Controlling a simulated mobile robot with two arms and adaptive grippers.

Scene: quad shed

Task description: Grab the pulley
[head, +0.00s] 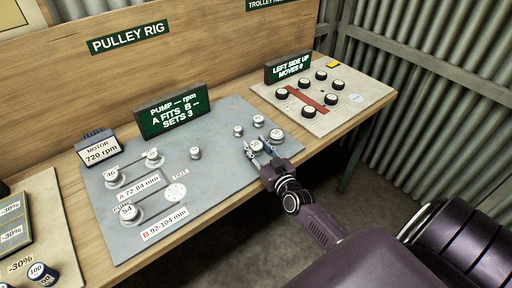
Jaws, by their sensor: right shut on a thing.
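A grey metal pulley (257,146) lies at the right end of the grey pulley board (220,140). My right gripper (261,150) reaches in from the lower right, and its two fingers are closed around this pulley's sides. The pulley looks low, at or just above the board; I cannot tell which. My left gripper is not in view.
Numbered pulleys, one marked 54 (129,213), stand on the board's left side. A motor box (99,149) and a pump display (171,113) stand behind. A beige panel with round knobs (330,95) lies to the right. The board's middle is mostly clear.

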